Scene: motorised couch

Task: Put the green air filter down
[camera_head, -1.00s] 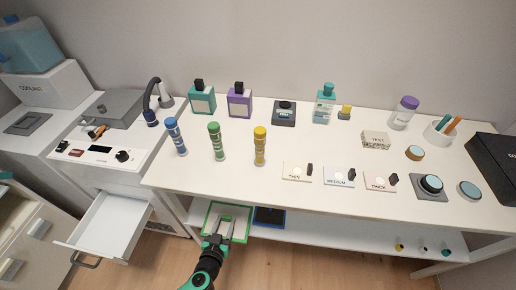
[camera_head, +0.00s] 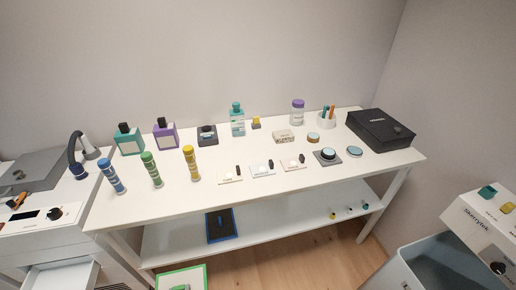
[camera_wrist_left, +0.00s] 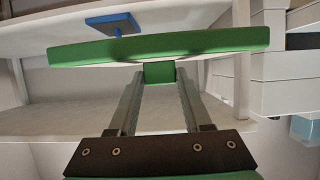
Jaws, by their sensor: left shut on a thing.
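The green air filter (camera_head: 196,272), a green frame around a pale panel, is at the bottom edge of the head view, in front of the lower shelf and partly cut off. In the left wrist view it shows edge-on as a wide green bar (camera_wrist_left: 210,43) with a small green tab. My left gripper (camera_wrist_left: 158,76) is shut on that tab, and the filter is held off the shelf. The lower shelf (camera_head: 285,222) is under the white table. A blue-framed filter (camera_head: 222,226) lies on it, also visible in the left wrist view (camera_wrist_left: 112,23). My right gripper is not in view.
The shelf left of the blue filter is bare, and its middle is clear. Small knobs (camera_head: 349,211) sit at its right end. Bottles, tubes and a black box (camera_head: 380,129) stand on the tabletop (camera_head: 210,180). A grey bin (camera_head: 440,265) stands at the right.

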